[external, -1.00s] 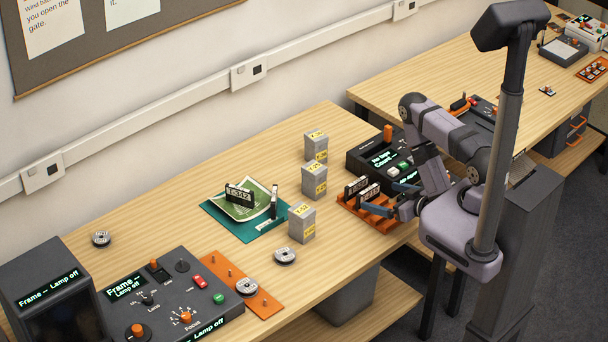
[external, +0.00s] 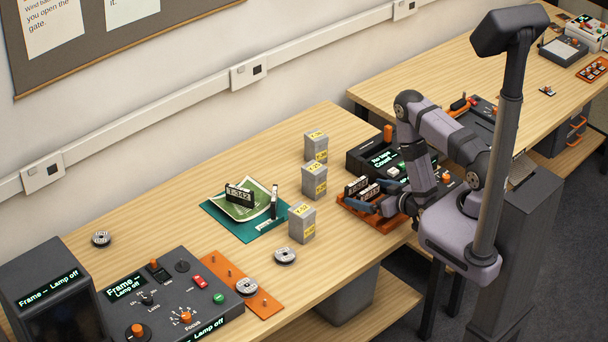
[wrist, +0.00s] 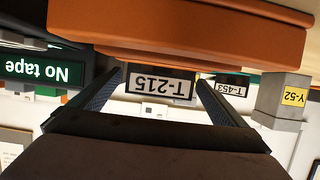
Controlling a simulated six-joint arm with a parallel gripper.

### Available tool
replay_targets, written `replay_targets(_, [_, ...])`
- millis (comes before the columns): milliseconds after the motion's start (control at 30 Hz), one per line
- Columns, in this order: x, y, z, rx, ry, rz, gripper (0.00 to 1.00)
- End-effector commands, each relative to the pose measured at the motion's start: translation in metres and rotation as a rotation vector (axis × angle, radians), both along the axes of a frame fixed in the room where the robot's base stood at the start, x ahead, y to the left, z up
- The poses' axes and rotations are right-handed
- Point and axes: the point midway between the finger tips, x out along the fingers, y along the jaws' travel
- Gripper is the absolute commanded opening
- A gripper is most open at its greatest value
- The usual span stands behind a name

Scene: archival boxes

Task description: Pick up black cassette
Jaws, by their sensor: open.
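Two black cassettes stand in an orange rack (external: 348,204) at the table's front edge. In the wrist view, which is upside down, the nearer black cassette (wrist: 160,84) has a white label reading T-215. Contact cannot be seen.
A black tape deck (external: 367,154) showing "No tape" stands close behind the rack. Several grey boxes with yellow labels, the nearest (external: 302,226) just left of the rack, line the table. A control console (external: 170,300) and reels are farther left.

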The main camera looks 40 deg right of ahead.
Motion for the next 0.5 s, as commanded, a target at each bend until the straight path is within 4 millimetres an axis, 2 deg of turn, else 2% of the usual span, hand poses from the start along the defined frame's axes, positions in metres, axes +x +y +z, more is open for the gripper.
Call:
replay_targets(267, [0.0026, 0.0, -0.0007, 0.0, 0.001, 0.0, 0.96])
replay_targets(433, [0.0024, 0.0, -0.0007, 0.0, 0.001, 0.0, 0.55])
replay_targets(500, [0.0023, 0.0, -0.0006, 0.0, 0.001, 0.0, 0.52])
